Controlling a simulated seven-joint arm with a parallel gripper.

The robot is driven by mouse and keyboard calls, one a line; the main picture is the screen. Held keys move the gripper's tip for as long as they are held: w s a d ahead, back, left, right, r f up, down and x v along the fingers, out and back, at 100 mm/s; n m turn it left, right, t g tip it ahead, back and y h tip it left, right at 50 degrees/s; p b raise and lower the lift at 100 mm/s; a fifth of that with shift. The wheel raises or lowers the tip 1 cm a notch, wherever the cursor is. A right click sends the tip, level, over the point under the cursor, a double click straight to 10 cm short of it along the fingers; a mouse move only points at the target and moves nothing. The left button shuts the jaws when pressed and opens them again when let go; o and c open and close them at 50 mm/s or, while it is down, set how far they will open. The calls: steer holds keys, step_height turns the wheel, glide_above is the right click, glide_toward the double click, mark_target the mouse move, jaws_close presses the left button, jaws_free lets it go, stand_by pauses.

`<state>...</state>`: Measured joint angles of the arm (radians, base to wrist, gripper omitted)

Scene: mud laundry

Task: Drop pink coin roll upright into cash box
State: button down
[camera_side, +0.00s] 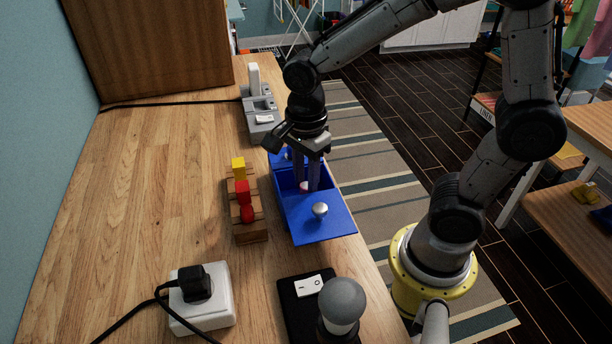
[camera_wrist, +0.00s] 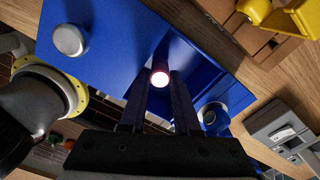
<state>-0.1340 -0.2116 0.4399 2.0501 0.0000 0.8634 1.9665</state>
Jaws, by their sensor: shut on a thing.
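The pink coin roll (camera_wrist: 160,79) is held between the fingertips of my gripper (camera_wrist: 161,88). In the wrist view its pale round end faces the camera and its darker side runs away into the box. It looks about upright; its lower end is hidden. In the side view only a small pink-white bit of the roll (camera_side: 304,186) shows between the fingers. The blue cash box (camera_side: 325,224) stands at the table's right edge, with an open compartment. My gripper (camera_side: 306,187) points down into that opening. I cannot tell whether the roll touches the floor or walls.
A silver knob (camera_side: 320,210) stands on the box's near cover; another knob (camera_wrist: 212,114) is at its other end. A wooden rack (camera_side: 248,222) with red and yellow pieces is left of the box. A grey device (camera_side: 262,118) stands behind. A bulb lamp (camera_side: 342,303) is in front.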

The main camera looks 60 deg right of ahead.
steer(key=shift+f, duration=0.1)
steer(key=c, duration=0.6)
jaws_free()
steer(key=c, duration=0.4)
steer(key=shift+o, duration=0.2)
steer(key=shift+r, duration=4)
